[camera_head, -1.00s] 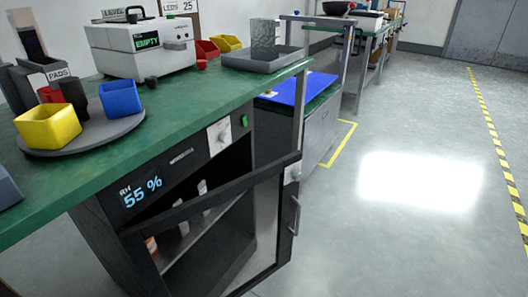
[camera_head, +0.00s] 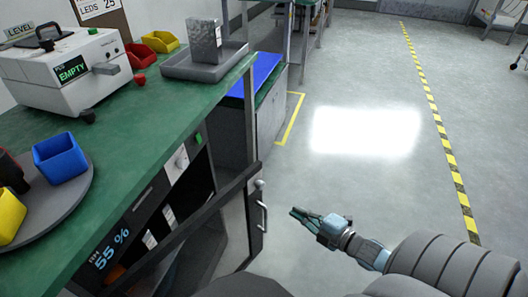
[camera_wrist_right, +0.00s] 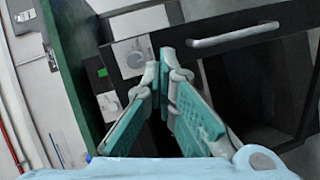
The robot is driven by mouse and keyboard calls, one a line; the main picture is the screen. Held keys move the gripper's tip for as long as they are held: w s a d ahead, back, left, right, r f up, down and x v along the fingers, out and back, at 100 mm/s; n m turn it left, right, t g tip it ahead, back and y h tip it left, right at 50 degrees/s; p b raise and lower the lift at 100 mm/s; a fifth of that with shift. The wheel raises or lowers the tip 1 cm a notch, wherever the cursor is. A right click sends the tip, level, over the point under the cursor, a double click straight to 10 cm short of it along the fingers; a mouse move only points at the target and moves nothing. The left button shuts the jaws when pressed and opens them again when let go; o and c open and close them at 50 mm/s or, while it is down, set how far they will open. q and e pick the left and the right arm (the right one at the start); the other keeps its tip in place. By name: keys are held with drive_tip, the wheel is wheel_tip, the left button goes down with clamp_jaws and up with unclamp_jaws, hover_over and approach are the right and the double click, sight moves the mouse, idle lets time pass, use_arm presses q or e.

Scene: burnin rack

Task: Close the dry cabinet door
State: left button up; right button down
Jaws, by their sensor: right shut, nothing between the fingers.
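The dry cabinet (camera_head: 110,245) stands under the green bench, its display reading 55 %. Its dark-framed glass door (camera_head: 205,225) stands ajar, swung out toward the floor, with a metal handle (camera_head: 264,216) on its outer edge. My right gripper (camera_head: 297,213) is shut and empty, a little to the right of the handle and apart from it in the head view. In the right wrist view the green fingers (camera_wrist_right: 165,62) meet at their tips, with the handle (camera_wrist_right: 232,36) beyond and to the right. My left gripper is not in view.
The green bench (camera_head: 128,120) carries a white machine reading EMPTY (camera_head: 65,72), a grey tray (camera_head: 180,68), red and yellow bins and a turntable (camera_head: 62,205) with cups. Open floor (camera_head: 365,175) lies right of the door. A blue-topped unit (camera_head: 262,75) stands beyond the cabinet.

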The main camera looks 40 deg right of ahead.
wheel_tip(320, 180, up, 7)
drive_tip(key=d+n+t+y, duration=0.1)
drive_tip(key=n+t+y, duration=0.1)
drive_tip(key=n, duration=0.2)
drive_tip(key=b, duration=0.3)
approach(259, 169)
drive_tip(key=b+x, duration=0.3)
drive_tip(key=x, duration=0.3)
drive_tip(key=shift+w+d, duration=0.15)
drive_tip(key=shift+w, duration=0.4)
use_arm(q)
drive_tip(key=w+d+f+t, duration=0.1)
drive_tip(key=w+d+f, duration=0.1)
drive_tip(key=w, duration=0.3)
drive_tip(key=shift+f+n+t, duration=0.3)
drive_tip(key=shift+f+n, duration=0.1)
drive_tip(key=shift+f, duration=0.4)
